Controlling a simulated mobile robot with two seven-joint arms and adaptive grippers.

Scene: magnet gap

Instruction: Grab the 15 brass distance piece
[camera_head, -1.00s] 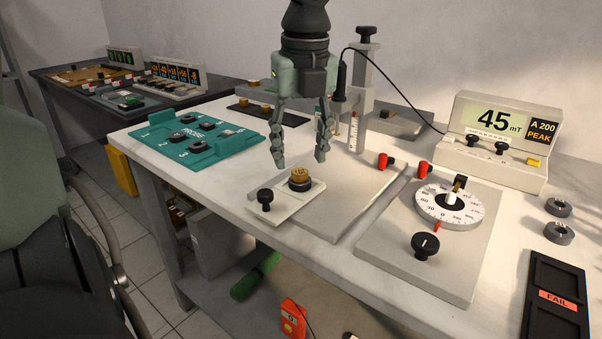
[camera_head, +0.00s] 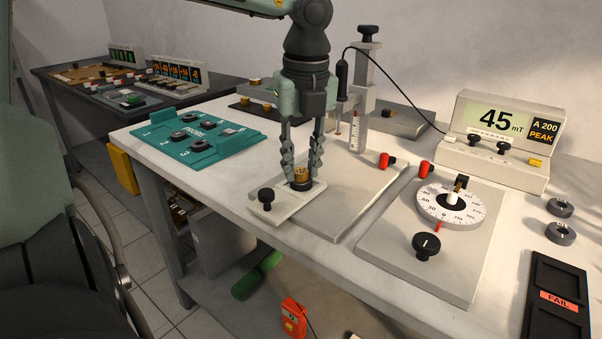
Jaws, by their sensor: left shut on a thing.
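The brass distance piece (camera_head: 301,174) is a short round brass cylinder. It sits on a dark round seat on the small pale plate (camera_head: 272,208) with a black knob, near the table's front edge. Its marking is too small to read clearly now. My left gripper (camera_head: 301,178) points down over it and is shut on it, with one finger on each side. The fingers hide parts of its sides. My right gripper is not in view.
A teal tray (camera_head: 170,150) with dark round pieces lies to the left. A height gauge column (camera_head: 360,95) stands close behind the gripper. A dial plate (camera_head: 400,255), a meter reading 45 mT (camera_head: 495,125) and a black FAIL tray (camera_head: 557,297) are to the right.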

